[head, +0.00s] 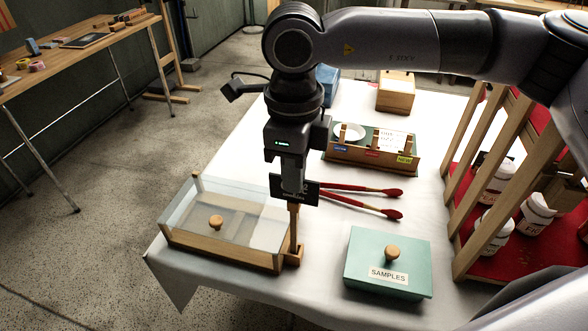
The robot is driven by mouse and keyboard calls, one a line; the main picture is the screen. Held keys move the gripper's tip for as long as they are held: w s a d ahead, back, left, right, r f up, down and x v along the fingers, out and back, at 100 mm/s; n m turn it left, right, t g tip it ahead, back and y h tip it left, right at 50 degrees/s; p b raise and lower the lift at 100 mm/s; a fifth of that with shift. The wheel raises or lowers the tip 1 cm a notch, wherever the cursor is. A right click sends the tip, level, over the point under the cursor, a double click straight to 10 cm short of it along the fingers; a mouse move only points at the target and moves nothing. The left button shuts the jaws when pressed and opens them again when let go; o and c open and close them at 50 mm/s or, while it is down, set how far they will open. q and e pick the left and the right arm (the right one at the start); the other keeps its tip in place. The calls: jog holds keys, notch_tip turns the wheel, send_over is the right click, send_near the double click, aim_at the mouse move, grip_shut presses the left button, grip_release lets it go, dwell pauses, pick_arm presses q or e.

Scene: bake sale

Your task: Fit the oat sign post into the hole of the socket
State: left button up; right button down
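The oat sign is a small black plate (308,191) on a wooden post (294,224). It hangs upright below my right gripper (292,188), which appears shut on it; the fingertips partly cover the plate. The socket (293,256) is a small wooden block at the right front corner of a glass-topped wooden case (225,258). The post's lower end lines up with the socket in this view. I cannot tell whether it is inside the hole or just behind or above it. The hole itself is hidden. My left gripper is not in view.
A teal SAMPLES box (372,281) stands right of the socket. Red-tipped utensils (365,207) lie behind it. A wooden tray with cards (376,164) and a wooden box (396,94) stand farther back.

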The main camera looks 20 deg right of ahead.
aim_at(290, 199)
jog(key=shift+f+b, duration=0.35)
jog(key=shift+f, duration=0.3)
jog(key=shift+w+a+f+b, duration=0.15)
jog(key=shift+a+f+b, duration=0.2)
jog(key=shift+f+b, duration=0.1)
jog(key=shift+f, duration=0.2)
jog(key=shift+f+b, duration=0.25)
jog(key=shift+b, duration=0.15)
jog(key=c, duration=1.2)
grip_release()
jog(key=shift+d, duration=0.1)
jog(key=shift+c, duration=0.2)
jog(key=shift+r, duration=0.1)
